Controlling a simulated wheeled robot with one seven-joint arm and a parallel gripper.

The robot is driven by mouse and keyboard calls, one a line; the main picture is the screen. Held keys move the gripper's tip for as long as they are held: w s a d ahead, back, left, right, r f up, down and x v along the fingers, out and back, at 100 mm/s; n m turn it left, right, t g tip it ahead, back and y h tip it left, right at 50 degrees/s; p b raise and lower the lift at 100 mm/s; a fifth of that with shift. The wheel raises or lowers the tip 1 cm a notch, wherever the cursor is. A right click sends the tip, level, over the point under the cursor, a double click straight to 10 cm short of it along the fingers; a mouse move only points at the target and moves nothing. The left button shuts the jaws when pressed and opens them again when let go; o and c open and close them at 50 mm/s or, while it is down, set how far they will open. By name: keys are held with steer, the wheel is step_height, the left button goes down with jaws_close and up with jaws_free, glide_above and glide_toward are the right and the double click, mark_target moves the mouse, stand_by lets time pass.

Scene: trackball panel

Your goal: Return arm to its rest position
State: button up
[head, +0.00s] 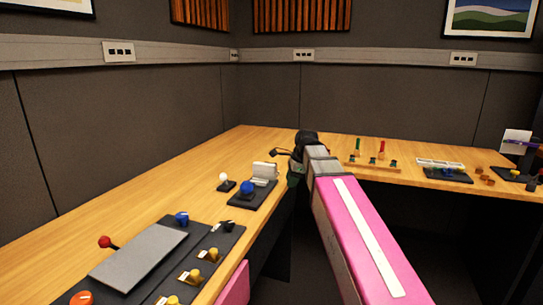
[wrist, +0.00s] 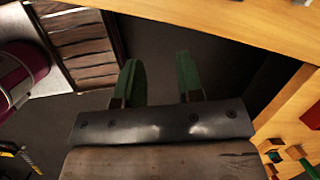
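My arm reaches forward in the head view and bends down at its dark wrist, beside the inner edge of the L-shaped wooden desk (head: 150,205). My gripper (wrist: 160,62) shows in the wrist view with its two green fingers apart and nothing between them. The gripper hangs over dark floor there, clear of the desk edge. In the head view the fingers are mostly hidden behind the arm and wrist. The trackball panel (head: 262,199), a dark base with a blue ball (head: 247,187), sits on the desk just left of the wrist.
A control panel with a grey plate (head: 138,256) and yellow knobs lies at front left. A slider board (head: 371,161) and a keypad panel (head: 443,171) are on the right desk. Floor between the desk wings is open.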

steer(key=s+d+f+n+h, duration=0.1)
steer(key=s+d+f+n, duration=0.2)
steer(key=f, duration=0.6)
steer(key=s+d+f+n+g+h, duration=0.1)
steer(key=s+d+f+n, duration=0.3)
steer(key=s+f+n, duration=0.3)
steer(key=s+d+f+n+h, duration=0.1)
steer(key=s+d+f+n, duration=0.3)
steer(key=f, duration=0.8)
steer(key=s+n, duration=0.1)
steer(key=n, duration=0.1)
steer(key=shift+s+f+n, duration=0.25)
steer(key=shift+f+n, duration=0.15)
